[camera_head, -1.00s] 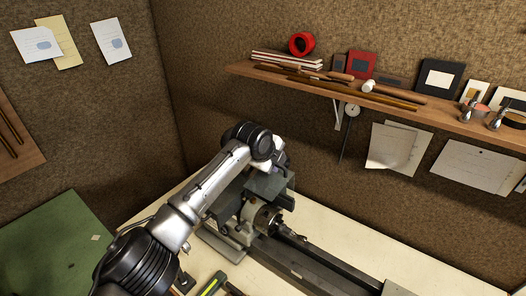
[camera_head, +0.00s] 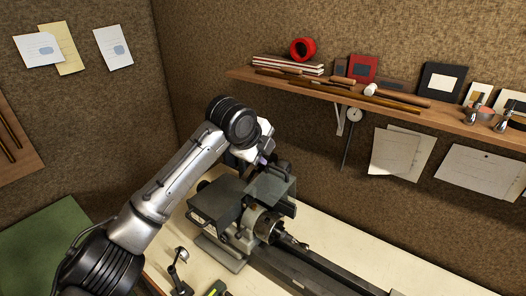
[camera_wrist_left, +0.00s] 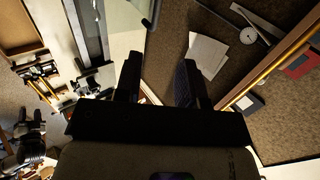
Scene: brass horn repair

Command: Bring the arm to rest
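My left arm comes in from the left in the head view and reaches over a grey lathe (camera_head: 232,200) on the pale bench (camera_head: 335,238). Its gripper is hidden in the head view behind the wrist and the lathe's headstock. In the left wrist view my left gripper (camera_wrist_left: 160,80) has its two dark fingers apart, with a clear gap and nothing between them. My right gripper does not show in either view.
A wooden shelf (camera_head: 450,122) with tools, books and a red ring (camera_head: 302,48) runs along the back wall. A dial gauge (camera_head: 353,115) hangs below it. A small lamp-like tool (camera_head: 179,268) stands in front of the lathe. A green mat (camera_head: 45,245) lies at left.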

